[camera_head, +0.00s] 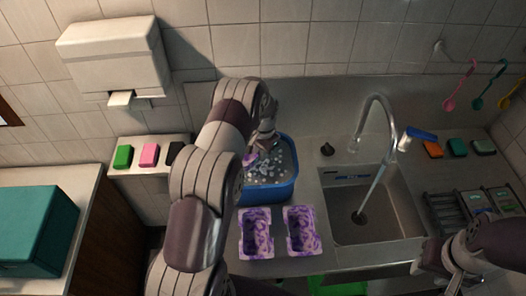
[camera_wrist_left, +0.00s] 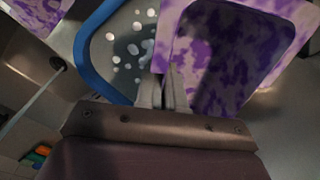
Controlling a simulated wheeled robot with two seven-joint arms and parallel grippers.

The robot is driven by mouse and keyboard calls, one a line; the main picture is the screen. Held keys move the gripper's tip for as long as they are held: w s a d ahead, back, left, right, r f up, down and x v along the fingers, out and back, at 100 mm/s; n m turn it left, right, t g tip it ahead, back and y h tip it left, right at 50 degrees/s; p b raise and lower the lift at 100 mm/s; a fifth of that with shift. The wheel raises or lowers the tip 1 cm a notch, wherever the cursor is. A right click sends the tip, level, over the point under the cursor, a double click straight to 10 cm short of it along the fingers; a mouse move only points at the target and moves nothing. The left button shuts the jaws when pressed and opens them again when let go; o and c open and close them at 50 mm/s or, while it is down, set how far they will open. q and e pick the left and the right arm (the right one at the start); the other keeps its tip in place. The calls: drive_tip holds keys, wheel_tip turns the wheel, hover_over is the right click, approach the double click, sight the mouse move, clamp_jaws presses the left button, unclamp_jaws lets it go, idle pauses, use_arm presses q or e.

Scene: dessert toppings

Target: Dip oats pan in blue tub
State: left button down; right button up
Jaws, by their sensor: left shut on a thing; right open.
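My left gripper (camera_head: 262,142) is over the blue tub (camera_head: 291,187), shut on a white, purple-smeared pan (camera_head: 249,160). My arm hides most of this pan in the head view. In the left wrist view the held pan (camera_wrist_left: 174,38) is large, at the fingertips (camera_wrist_left: 165,92), above the tub (camera_wrist_left: 92,32). I cannot tell whether it touches the water. The tub holds grey water with white suds. Two similar smeared pans, a left one (camera_head: 243,236) and a right one (camera_head: 314,231), sit in front of the tub. My right gripper (camera_head: 447,279) is open at the lower right.
A sink (camera_head: 345,232) with a tall faucet (camera_head: 374,105) lies right of the tub. A rack (camera_head: 440,210) stands further right. Coloured sponges sit at the left (camera_head: 123,156) and right (camera_head: 433,149). A teal box (camera_head: 35,225) stands at far left.

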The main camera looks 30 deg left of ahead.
use_arm(q)
drive_tip(key=f+b, duration=0.3)
drive_tip(key=f, duration=0.1)
drive_tip(key=f+b, duration=0.3)
drive_tip(key=f, duration=0.1)
drive_tip(key=s+f+b, duration=0.1)
drive_tip(key=f+b, duration=0.3)
drive_tip(key=shift+f, duration=0.3)
drive_tip(key=shift+f+b, duration=0.3)
drive_tip(key=shift+f, duration=0.15)
use_arm(e)
wheel_tip(320, 180, down, 10)
drive_tip(key=s, duration=0.1)
drive_tip(key=shift+f, duration=0.25)
use_arm(q)
drive_tip(key=shift+r, duration=0.1)
idle(3.2)
wheel_tip(320, 180, up, 16)
drive_tip(key=p, duration=0.9)
drive_tip(key=shift+r+p, duration=0.25)
drive_tip(key=shift+p, duration=0.1)
use_arm(e)
wheel_tip(320, 180, up, 10)
drive_tip(key=shift+f, duration=0.2)
